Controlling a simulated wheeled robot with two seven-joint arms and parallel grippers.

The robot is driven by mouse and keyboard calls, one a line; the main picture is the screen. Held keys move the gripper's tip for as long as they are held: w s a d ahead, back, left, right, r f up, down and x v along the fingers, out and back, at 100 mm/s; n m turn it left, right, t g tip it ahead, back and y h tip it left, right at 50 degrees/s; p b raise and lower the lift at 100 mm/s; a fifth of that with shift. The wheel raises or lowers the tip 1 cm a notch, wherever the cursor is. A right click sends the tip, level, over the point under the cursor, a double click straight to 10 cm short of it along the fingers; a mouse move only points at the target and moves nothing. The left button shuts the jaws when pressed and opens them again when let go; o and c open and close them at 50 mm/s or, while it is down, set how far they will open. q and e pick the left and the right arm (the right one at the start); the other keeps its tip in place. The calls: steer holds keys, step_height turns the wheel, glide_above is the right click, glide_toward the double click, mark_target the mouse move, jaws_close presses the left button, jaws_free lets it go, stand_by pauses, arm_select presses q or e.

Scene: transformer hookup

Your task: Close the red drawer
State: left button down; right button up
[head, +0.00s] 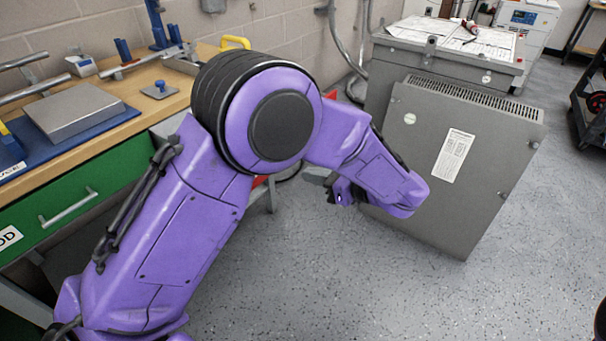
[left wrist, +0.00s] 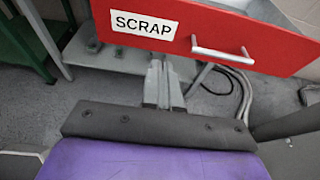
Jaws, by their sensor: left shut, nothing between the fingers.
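The red drawer shows in the left wrist view as a red front (left wrist: 265,38) with a white SCRAP label and a silver bar handle (left wrist: 222,53). A grey interior shows above its top edge, so it looks pulled out. In the head view only small red parts of the drawer (head: 331,93) show; my left arm hides most of it. My left gripper (head: 308,177) is shut and empty. In the left wrist view its fingers (left wrist: 165,82) point toward the drawer, below the front's lower edge in the picture and left of the handle. I cannot tell whether they touch it. My right gripper is not in view.
A wooden workbench (head: 130,92) with a green drawer (head: 95,190) stands at the left. A grey transformer cabinet (head: 440,165) stands on the right, close to my left gripper. Cables (left wrist: 238,92) hang behind the red drawer. The speckled floor in front is clear.

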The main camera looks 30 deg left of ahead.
arm_select(q)
steer(key=r+x, duration=0.1)
steer(key=x, duration=1)
steer(key=shift+a+p, duration=0.4)
steer(key=shift+a, duration=0.1)
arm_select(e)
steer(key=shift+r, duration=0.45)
arm_select(q)
steer(key=shift+w+f, duration=0.15)
